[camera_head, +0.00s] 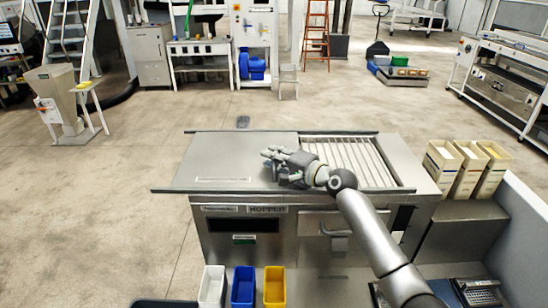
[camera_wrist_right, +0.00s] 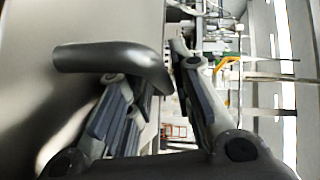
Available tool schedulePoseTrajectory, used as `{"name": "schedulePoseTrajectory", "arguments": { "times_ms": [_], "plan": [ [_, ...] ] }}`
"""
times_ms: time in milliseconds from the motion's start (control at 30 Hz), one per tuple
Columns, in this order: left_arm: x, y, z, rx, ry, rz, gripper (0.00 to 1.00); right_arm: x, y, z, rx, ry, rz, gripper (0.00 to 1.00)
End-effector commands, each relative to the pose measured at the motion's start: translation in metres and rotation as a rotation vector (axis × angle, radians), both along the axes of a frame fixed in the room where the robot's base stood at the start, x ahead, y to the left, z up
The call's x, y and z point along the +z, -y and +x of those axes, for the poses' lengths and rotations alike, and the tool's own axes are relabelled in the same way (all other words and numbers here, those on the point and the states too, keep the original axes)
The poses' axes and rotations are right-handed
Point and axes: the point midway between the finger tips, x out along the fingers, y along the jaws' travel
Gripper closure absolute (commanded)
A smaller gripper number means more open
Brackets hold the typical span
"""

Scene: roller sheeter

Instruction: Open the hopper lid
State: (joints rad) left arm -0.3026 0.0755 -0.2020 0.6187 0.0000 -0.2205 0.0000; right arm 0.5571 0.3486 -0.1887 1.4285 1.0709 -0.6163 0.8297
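The hopper (camera_head: 267,210) is a steel cabinet with a "HOPPER" label on its front. A flat grey metal lid (camera_head: 230,150) covers the left part of its top. To the right, a slatted opening (camera_head: 350,155) is uncovered. My right gripper (camera_head: 275,160) is over the lid near its right edge. In the right wrist view a rounded grey handle (camera_wrist_right: 105,57) stands out from the lid surface. Its bent end reaches between the spread fingers of my right gripper (camera_wrist_right: 147,65); firm contact on both sides does not show. My left gripper is not in view.
Long rails (camera_head: 300,190) run along the front of the top. White, blue and yellow bins (camera_head: 243,287) stand in front at floor side. Several cream bins (camera_head: 467,168) stand at the right, beside a low grey wall (camera_head: 525,215). The floor left of the hopper is clear.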

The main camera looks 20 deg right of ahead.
Motion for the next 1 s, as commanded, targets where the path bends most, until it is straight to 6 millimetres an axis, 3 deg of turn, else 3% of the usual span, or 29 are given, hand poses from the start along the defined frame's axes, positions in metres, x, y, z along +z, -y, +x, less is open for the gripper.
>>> {"name": "schedulePoseTrajectory", "arguments": {
  "times_ms": [267, 800, 1000],
  "plan": [
    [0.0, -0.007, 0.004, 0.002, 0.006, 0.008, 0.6, 0.002, 0.004, -0.006, -0.001, 0.003, -0.001, 0.79],
    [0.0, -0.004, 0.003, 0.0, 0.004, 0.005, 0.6, 0.014, 0.048, -0.088, 0.0, -0.001, -0.003, 0.79],
    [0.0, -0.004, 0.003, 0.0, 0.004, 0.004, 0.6, 0.017, 0.056, -0.103, 0.0, 0.0, -0.001, 0.79]
  ]
}}
